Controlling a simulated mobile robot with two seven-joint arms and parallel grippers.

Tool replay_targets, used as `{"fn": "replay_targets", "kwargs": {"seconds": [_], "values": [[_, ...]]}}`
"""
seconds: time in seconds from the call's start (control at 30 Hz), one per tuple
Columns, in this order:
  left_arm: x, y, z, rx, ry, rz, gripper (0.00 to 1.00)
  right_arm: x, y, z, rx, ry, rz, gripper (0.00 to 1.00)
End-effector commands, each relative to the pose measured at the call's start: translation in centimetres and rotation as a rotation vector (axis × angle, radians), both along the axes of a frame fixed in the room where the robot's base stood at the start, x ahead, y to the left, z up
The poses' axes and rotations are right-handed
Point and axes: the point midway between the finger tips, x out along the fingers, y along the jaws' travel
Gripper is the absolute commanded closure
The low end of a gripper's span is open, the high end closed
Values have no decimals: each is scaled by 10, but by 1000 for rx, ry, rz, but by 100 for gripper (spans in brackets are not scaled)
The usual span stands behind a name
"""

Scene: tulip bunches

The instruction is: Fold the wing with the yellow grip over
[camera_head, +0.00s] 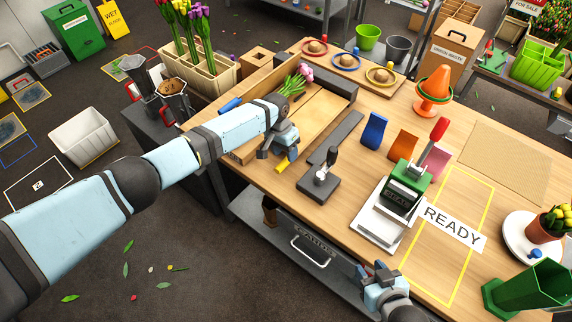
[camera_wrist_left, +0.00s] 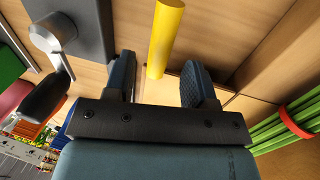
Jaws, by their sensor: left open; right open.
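The yellow grip (camera_head: 282,167) shows just below my left gripper (camera_head: 286,154), at the near end of the wooden folding tray. In the left wrist view the yellow grip (camera_wrist_left: 165,38) is a round bar, its end between my two open fingertips, which stand apart from it on both sides. My arm hides much of the wing that bears it. A tulip bunch (camera_head: 292,84) with pink heads lies at the tray's far end; its green stems (camera_wrist_left: 285,128) with a red band show in the wrist view. My right gripper (camera_head: 378,274) is open and empty at the front table edge.
A grey lever device (camera_head: 320,182) stands right of the yellow grip, beside a dark grey strip (camera_head: 335,137). A wooden box of tulips (camera_head: 200,75) stands behind my left arm.

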Motion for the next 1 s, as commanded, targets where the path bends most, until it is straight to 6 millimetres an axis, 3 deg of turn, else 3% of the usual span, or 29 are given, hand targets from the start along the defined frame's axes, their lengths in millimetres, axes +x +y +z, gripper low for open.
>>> {"fn": "replay_targets", "kwargs": {"seconds": [0.03,0.2,0.57,0.67,0.8,1.0], "values": [[-1,-1,-13,1,-1,-1,49,1,2,-10,2,-2,4,57],[-2,-4,-25,0,-1,0,49,1,3,-18,4,-4,5,57],[-3,-5,-27,-1,-1,0,49,1,-1,-19,-2,-6,-2,57],[-3,-5,-27,-1,-1,0,68,1,-2,-20,-2,-6,-2,57],[-3,-5,-27,-1,-1,0,100,1,-2,-21,-3,-4,-2,57],[-3,-4,-26,-1,-1,0,100,0,-2,-22,-3,-1,-1,57]]}}
